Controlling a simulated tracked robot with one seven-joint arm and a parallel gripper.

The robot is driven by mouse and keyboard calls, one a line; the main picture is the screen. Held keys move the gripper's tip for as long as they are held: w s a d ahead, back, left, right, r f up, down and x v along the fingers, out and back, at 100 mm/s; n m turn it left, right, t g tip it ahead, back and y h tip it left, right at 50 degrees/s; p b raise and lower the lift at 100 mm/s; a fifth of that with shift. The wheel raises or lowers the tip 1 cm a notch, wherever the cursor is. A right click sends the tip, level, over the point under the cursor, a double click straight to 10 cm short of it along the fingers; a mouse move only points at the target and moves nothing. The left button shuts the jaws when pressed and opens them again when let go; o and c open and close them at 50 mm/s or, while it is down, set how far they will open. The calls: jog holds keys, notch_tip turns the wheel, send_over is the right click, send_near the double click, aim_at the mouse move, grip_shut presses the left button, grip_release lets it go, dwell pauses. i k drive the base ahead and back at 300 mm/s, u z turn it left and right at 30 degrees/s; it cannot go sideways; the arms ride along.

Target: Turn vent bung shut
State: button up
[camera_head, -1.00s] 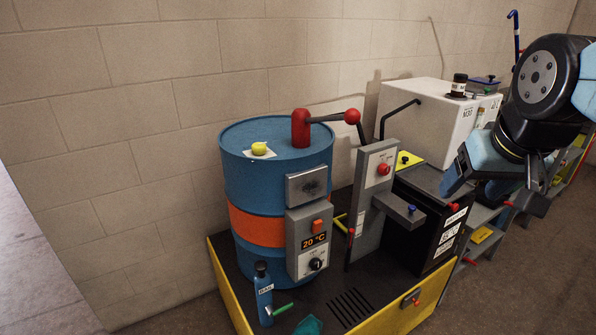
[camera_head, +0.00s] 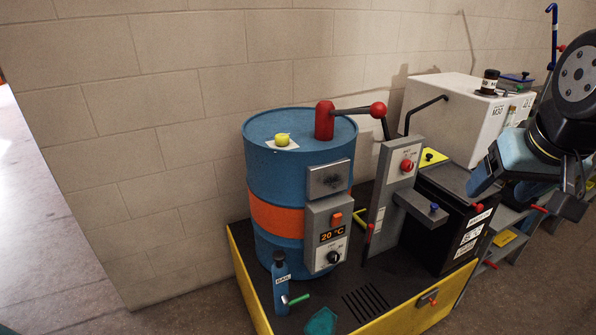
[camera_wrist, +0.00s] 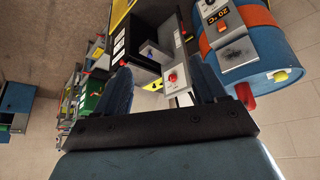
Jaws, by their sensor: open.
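The vent bung appears to be the yellow cap (camera_head: 282,140) on a pale square plate on top of the blue drum (camera_head: 272,178). A yellow knob at the drum's edge in the wrist view (camera_wrist: 281,75) looks like the same cap. My gripper (camera_head: 522,192) hangs at the right of the head view, well to the right of the drum and apart from the cap. Its two blue fingers are spread and empty in the wrist view (camera_wrist: 160,84). Small lettering near the cap is unreadable.
A grey panel (camera_head: 393,200), a black box and a white cabinet (camera_head: 450,115) stand right of the drum. A blue bottle (camera_head: 281,285) stands in front.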

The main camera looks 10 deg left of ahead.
aim_at(282, 140)
jog(key=z, duration=0.05)
jog(key=k, duration=0.95)
jog(key=u, duration=0.55)
jog(key=i, duration=1.3)
jog(key=u, duration=0.3)
